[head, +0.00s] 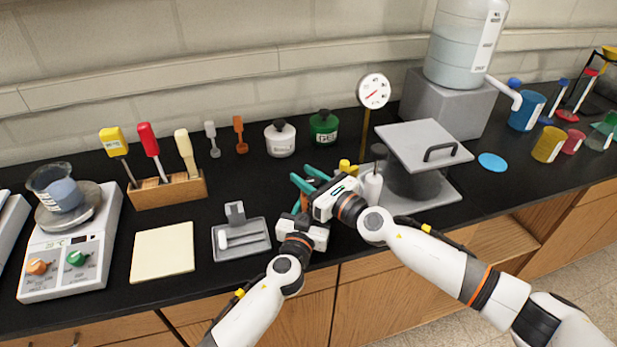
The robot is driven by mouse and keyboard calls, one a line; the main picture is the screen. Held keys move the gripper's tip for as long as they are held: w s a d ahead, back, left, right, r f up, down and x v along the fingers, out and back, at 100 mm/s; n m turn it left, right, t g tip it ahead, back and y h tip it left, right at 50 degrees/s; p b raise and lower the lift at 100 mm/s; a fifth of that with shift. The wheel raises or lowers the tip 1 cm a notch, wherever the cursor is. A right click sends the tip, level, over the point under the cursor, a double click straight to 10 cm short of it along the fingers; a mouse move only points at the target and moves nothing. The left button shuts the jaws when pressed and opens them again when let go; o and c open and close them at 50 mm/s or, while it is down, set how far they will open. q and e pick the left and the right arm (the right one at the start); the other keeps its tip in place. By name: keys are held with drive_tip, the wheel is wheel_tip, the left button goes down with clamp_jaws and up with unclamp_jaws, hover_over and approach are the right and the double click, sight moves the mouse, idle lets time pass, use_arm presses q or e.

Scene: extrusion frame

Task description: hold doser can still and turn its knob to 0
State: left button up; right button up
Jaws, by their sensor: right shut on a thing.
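My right gripper (309,178) reaches in over the counter's front part, its teal fingers pointing up and to the left. It is shut on something that its own body and my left gripper mostly hide. My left gripper (303,214) comes up from below, close to the right one; its fingertips are hard to make out, and whether it is open does not show. I cannot clearly pick out the doser can or its knob; the two grippers cover that spot. The number the knob points to cannot be read.
Right of the grippers stand a white bottle (372,188) and a grey stand with a handled plate (415,140). Behind are a dial gauge (374,91), a green jar (323,128) and a white jar (280,139). A grey tray (262,250) lies to the left.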

drive_tip(key=shift+g, duration=0.3)
drive_tip(key=o, duration=1)
drive_tip(key=shift+f, duration=0.1)
drive_tip(key=shift+s+d, duration=0.1)
drive_tip(key=shift+d, duration=0.05)
drive_tip(key=v, duration=1.1)
drive_tip(key=shift+s+d+f, duration=0.15)
drive_tip(key=shift+s+d, duration=0.1)
drive_tip(key=shift+d, duration=0.05)
